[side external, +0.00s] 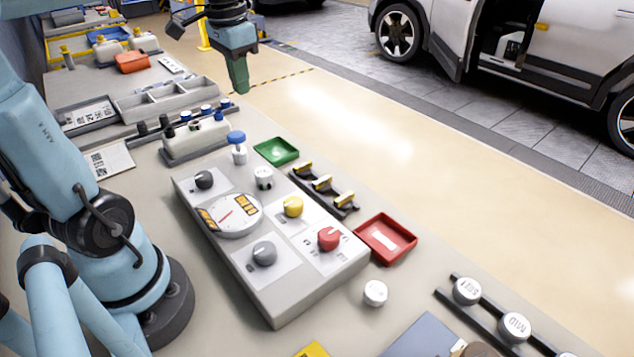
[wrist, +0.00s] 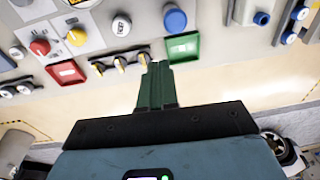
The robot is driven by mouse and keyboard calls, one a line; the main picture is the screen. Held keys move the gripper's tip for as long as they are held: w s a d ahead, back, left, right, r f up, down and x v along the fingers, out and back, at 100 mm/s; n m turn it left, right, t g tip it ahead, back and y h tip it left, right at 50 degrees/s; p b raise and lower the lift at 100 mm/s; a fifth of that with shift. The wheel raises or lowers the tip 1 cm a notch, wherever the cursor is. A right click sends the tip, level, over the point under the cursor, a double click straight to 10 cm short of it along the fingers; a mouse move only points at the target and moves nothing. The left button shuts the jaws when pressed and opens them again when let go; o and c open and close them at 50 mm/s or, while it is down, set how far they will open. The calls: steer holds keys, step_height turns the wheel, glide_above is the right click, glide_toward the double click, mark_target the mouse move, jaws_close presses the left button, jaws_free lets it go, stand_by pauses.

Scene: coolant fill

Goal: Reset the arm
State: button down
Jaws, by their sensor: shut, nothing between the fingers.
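My gripper (side external: 239,86) hangs at the upper middle of the side external view, with its green fingers pointing down. It is beyond the far edge of the bench, over the open floor, and touches nothing. In the wrist view the green fingers (wrist: 156,66) are together, with nothing between them. The control panel (side external: 276,311) with its dial and coloured knobs stands on the bench, nearer the camera. A green tray (side external: 277,151) lies behind it, and it also shows beside the fingers in the wrist view (wrist: 182,46).
A red tray (side external: 386,239) and a black rack with yellow-topped pieces (side external: 323,184) lie right of the panel. A blue-capped bottle (side external: 237,147) and a white cap (side external: 375,293) stand nearby. A white car (side external: 540,50) is beyond the clear floor.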

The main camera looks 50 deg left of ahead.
steer(key=d+f+t, duration=0.2)
steer(key=d, duration=0.3)
steer(key=s+d+f+t, duration=0.1)
steer(key=d+f+t, duration=0.1)
steer(key=d, duration=0.4)
steer(key=d+f+t, duration=0.2)
steer(key=d+f, duration=0.2)
steer(key=d, duration=0.1)
steer(key=shift+s+d+f+h, duration=0.15)
steer(key=shift+s+d+h, duration=0.15)
steer(key=shift+d, duration=0.1)
steer(key=shift+w, duration=0.1)
steer(key=c, duration=1.8)
jaws_free()
steer(key=shift+c, duration=0.2)
stand_by(1.4)
